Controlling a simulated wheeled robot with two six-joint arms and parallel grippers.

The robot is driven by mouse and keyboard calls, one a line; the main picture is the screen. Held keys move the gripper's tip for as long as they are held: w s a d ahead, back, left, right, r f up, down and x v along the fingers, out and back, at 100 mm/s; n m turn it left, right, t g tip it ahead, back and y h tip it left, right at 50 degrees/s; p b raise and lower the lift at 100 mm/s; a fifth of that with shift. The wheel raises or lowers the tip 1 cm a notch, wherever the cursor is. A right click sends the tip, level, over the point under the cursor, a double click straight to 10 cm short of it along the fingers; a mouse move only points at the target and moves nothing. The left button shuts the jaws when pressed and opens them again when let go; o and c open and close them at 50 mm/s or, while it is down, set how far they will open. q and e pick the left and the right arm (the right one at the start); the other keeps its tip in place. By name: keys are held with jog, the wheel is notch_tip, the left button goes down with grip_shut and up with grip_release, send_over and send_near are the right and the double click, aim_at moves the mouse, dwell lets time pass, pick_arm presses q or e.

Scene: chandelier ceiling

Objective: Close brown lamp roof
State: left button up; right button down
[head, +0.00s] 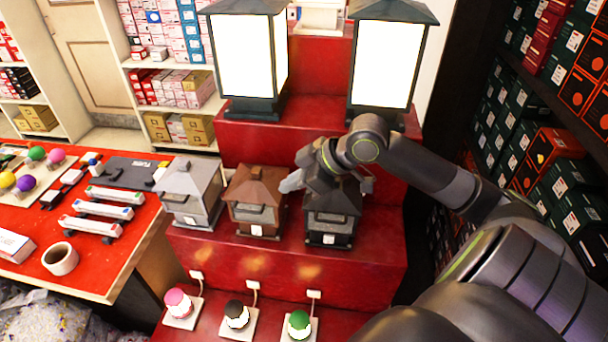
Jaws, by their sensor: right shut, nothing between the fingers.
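The brown lamp (255,212) stands in the middle of three small house-shaped lamps on the red step. Its brown pitched roof (254,186) sits on top and looks lowered onto the body. My right gripper (286,185) is shut and empty, its tip just right of the brown roof. I cannot tell whether it touches the roof. My right arm comes in from the right and passes above the black lamp (329,222), hiding part of its roof. My left gripper is not in view.
A grey-white lamp (190,196) stands left of the brown one. Two large lit lanterns (250,55) (388,62) stand on the step behind. Several coloured bulbs on white bases (237,318) are on the lower step. A red table (130,240) is at left.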

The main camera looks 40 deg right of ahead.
jog(key=shift+v, duration=1.9)
jog(key=shift+a+r, duration=0.1)
